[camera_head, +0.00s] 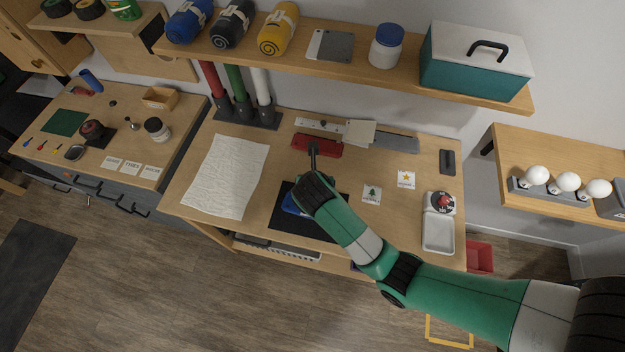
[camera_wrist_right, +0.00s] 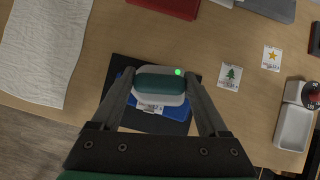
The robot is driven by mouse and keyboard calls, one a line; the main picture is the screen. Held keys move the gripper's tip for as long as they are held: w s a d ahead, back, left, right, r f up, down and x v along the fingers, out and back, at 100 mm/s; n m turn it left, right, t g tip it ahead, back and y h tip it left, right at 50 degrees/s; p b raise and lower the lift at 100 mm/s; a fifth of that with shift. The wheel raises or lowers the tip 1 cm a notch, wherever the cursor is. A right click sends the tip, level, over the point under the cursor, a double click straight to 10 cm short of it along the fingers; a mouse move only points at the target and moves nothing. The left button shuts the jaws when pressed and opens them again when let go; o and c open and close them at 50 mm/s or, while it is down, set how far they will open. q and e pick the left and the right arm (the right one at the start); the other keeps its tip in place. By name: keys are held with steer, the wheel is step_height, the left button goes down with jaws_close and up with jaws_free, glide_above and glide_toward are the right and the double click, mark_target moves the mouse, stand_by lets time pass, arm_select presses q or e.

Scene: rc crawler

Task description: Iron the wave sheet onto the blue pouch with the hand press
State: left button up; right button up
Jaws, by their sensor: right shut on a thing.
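My right gripper (camera_wrist_right: 160,80) is shut on the hand press (camera_wrist_right: 158,84), which has a teal handle, a pale base and a lit green dot. The press is over the blue pouch (camera_wrist_right: 176,126); I cannot tell whether it touches. The pouch lies on a black mat (camera_wrist_right: 122,70), mostly hidden by press and fingers. A white printed strip (camera_wrist_right: 152,109) shows at the press's near edge, probably the wave sheet; its pattern is hidden. My left gripper is not in view.
A tree sheet (camera_head: 371,193) and a star sheet (camera_head: 406,179) lie right of the mat. A white tray (camera_head: 438,235) is at the right edge. A large white cloth (camera_head: 225,175) lies left. A red object (camera_head: 317,146) stands behind, below the shelf (camera_head: 360,72).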

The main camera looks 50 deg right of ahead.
steer(key=shift+f+b, duration=2.5)
steer(key=shift+f, duration=0.4)
steer(key=shift+r, duration=0.1)
steer(key=shift+f+b, duration=0.35)
steer(key=shift+f, duration=0.45)
stand_by(4.2)
